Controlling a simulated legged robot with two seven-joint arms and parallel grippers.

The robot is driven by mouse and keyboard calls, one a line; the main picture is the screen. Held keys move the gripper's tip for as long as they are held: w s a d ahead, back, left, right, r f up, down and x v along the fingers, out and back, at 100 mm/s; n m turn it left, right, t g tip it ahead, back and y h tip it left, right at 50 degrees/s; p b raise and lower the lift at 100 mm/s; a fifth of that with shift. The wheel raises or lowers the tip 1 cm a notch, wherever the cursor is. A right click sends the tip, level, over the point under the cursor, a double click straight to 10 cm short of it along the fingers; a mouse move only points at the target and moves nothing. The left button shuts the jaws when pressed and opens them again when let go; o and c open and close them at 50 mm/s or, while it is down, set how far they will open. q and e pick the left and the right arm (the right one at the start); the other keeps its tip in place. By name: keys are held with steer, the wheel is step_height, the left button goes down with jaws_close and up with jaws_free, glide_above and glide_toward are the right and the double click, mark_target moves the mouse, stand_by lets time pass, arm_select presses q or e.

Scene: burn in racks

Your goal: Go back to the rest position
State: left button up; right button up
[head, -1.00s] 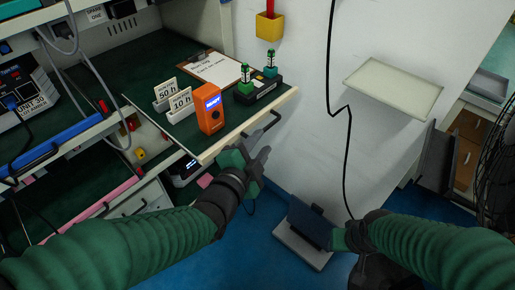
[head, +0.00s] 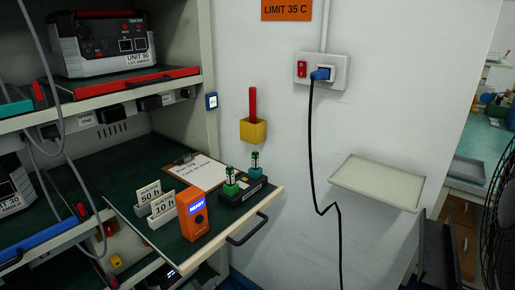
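Neither of my grippers nor my arms is in the head view now. The pull-out shelf (head: 243,217) in front holds an orange handheld meter (head: 192,214) with a lit blue display. Two white cards reading 50 h (head: 152,197) and 10 h (head: 162,214) stand beside it. A clipboard with paper (head: 199,172) lies behind. A black holder (head: 246,192) with two green-topped items stands at the shelf's right.
A rack at left carries a unit marked UNIT 90 (head: 104,46). The white wall has a socket (head: 321,71) with a blue plug and hanging black cable. An empty pale wall tray (head: 377,184) juts out at right. A fan (head: 500,215) stands at the right edge.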

arm_select(q)
steer(key=s+a+f+n+g+y, duration=0.3)
steer(key=s+a+f+n+g, duration=0.5)
steer(key=s+a+f+n, duration=0.4)
step_height(320, 180, up, 24)
steer(key=d+m+p, duration=0.1)
steer(key=p, duration=2.4)
steer(key=shift+s+d+f+m, duration=0.15)
steer(key=shift+s+d+m, duration=0.05)
steer(key=shift+d+m, duration=0.15)
